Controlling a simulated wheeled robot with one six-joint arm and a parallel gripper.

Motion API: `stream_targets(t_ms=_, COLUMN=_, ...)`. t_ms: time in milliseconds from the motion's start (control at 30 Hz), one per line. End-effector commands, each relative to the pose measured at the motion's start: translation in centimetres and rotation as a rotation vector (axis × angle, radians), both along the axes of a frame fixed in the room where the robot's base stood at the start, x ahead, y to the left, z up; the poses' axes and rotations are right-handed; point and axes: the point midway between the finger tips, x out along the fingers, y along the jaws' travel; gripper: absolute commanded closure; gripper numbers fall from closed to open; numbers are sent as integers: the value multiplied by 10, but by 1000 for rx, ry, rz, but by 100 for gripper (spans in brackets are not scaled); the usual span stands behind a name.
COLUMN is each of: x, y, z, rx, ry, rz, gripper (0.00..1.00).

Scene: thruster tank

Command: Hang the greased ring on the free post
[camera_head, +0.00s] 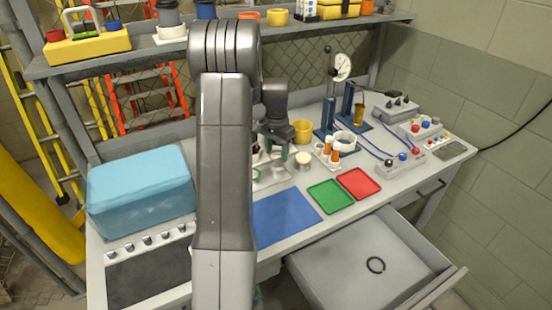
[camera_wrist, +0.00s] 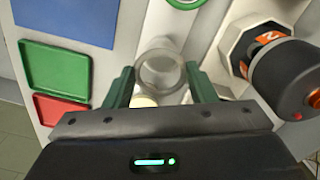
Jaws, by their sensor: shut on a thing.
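My gripper (camera_wrist: 160,88) has its green fingers on either side of a pale grey, see-through-looking ring (camera_wrist: 160,72) and is shut on it. In the head view my gripper (camera_head: 271,155) hangs over the back middle of the bench, partly behind my own arm. The ring is too small to make out there. I cannot tell whether it is greased. Below the gripper is a white stand (camera_head: 270,178), largely hidden by the arm. I cannot make out a free post clearly. A green ring shape (camera_wrist: 186,3) is cut off at the wrist view's top edge.
A blue mat (camera_head: 287,220), green tray (camera_head: 330,196) and red tray (camera_head: 359,184) lie in front. A black-and-orange cylinder (camera_wrist: 290,75) is close right in the wrist view. A blue box (camera_head: 140,190) stands left.

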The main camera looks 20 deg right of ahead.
Motion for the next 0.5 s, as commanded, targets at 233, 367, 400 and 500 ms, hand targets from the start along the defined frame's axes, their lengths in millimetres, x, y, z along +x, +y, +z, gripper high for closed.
stream_targets(t_ms=233, x=0, y=0, z=-27, rx=1, ry=3, rz=1, gripper=70)
stream_targets(t_ms=367, x=0, y=0, z=-39, rx=0, ry=0, rz=1, gripper=70)
stream_targets(t_ms=400, x=0, y=0, z=-39, rx=-1, ry=-2, rz=1, gripper=70)
stream_targets(t_ms=500, x=0, y=0, z=-39, rx=-1, ry=-2, rz=1, gripper=70)
